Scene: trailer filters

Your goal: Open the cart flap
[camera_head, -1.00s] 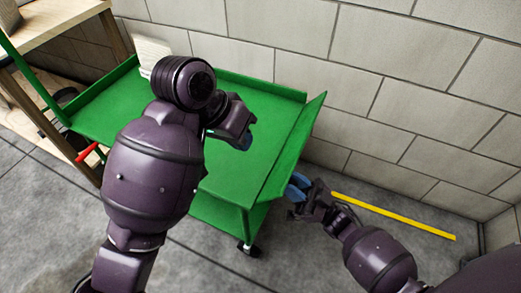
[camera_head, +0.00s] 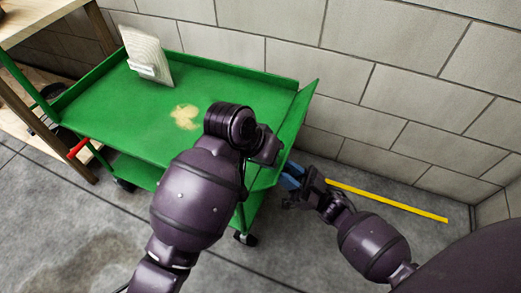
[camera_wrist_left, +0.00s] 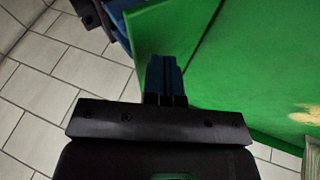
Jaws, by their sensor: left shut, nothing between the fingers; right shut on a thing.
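The green cart (camera_head: 135,110) stands against the wall in the head view. Its flap (camera_head: 296,118) is the raised panel at the right end, leaning slightly outward. My right gripper (camera_head: 291,175) is at the flap's near outer side, shut on the flap; the exact contact is hard to see. My left gripper (camera_wrist_left: 163,78) is shut and empty, its blue fingertips over or against the green panel in the left wrist view. In the head view its wrist hangs over the cart's right end by the flap, and its fingertips are hidden.
A pale pleated filter (camera_head: 146,55) stands on the cart's top near the back, beside a tan patch (camera_head: 185,117). A wooden shelf (camera_head: 40,22) is at far left. A yellow strip (camera_head: 390,202) lies on the floor by the wall.

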